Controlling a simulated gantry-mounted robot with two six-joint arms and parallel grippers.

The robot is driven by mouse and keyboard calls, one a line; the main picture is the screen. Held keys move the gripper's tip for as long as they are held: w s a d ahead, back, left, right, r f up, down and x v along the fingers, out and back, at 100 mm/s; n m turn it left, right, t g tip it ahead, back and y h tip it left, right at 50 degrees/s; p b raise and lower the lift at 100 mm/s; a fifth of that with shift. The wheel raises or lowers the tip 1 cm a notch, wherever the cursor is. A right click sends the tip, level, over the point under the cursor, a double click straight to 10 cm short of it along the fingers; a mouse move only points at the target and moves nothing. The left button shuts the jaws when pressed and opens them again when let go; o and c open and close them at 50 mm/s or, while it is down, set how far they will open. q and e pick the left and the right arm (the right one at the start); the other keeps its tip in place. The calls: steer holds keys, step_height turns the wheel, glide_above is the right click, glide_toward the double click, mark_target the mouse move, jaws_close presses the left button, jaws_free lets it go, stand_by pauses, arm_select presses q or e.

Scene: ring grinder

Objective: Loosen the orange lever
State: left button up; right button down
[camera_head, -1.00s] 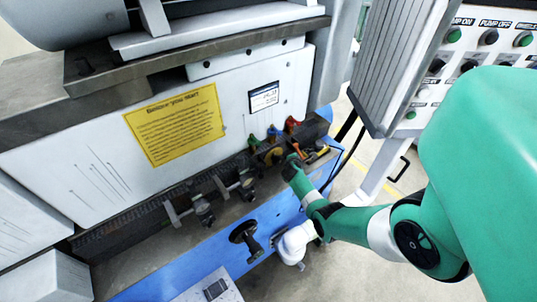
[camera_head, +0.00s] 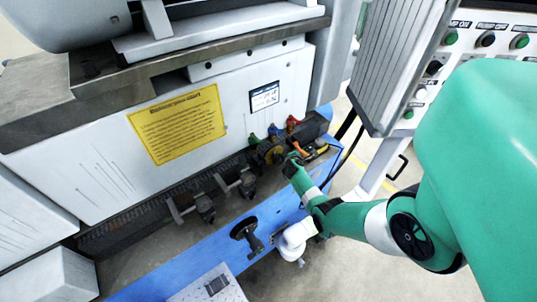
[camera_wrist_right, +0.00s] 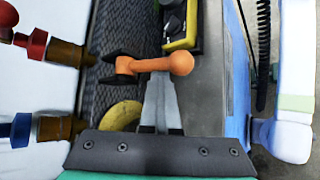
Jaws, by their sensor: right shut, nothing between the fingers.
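The orange lever (camera_wrist_right: 150,66) lies nearly level across the right wrist view, with a round knob at its right end and dark forked ends at its left. It is a small orange spot in the head view (camera_head: 299,148). My right gripper (camera_wrist_right: 160,84) is shut and empty. Its fingertips meet the near edge of the lever's bar in the wrist view; I cannot tell whether they touch it or lie above or below it. In the head view my right gripper (camera_head: 291,158) is at the valve block beside the lever. My left gripper is not in view.
Red (camera_wrist_right: 38,43) and blue (camera_wrist_right: 22,130) valve handles with brass fittings stand left of the lever. A yellow-and-black part (camera_wrist_right: 181,28) lies beyond it.

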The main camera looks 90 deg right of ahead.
steer(key=w+a+r+p, duration=0.3)
steer(key=a+r+p, duration=0.2)
steer(key=r+p, duration=0.2)
steer(key=shift+w+a+r+p, duration=0.2)
steer(key=shift+w+a+p, duration=0.1)
steer(key=shift+p, duration=0.25)
